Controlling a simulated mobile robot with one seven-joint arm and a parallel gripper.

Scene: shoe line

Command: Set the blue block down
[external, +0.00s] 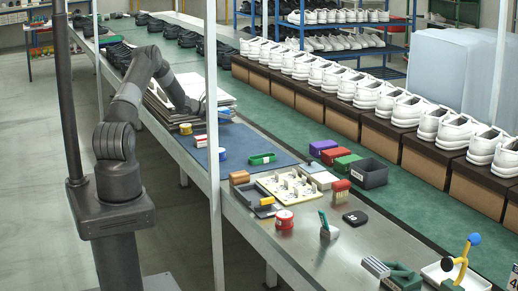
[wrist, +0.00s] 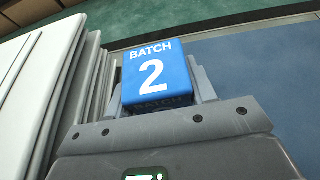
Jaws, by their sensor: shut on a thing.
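The blue block (wrist: 155,75) is held between the fingers of my gripper (wrist: 162,88) in the wrist view. Its face reads "BATCH 2" in white. My gripper is shut on it, with a finger on either side. In the external view my gripper (external: 193,106) is low by the stack of pale boards at the far part of the bench. I cannot make out the block clearly there, nor whether it touches a surface.
The stack of boards (wrist: 58,75) stands close left of my gripper. Dark shoes (external: 120,54) are behind. A white fixture board (external: 290,184) and loose parts crowd the nearer bench.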

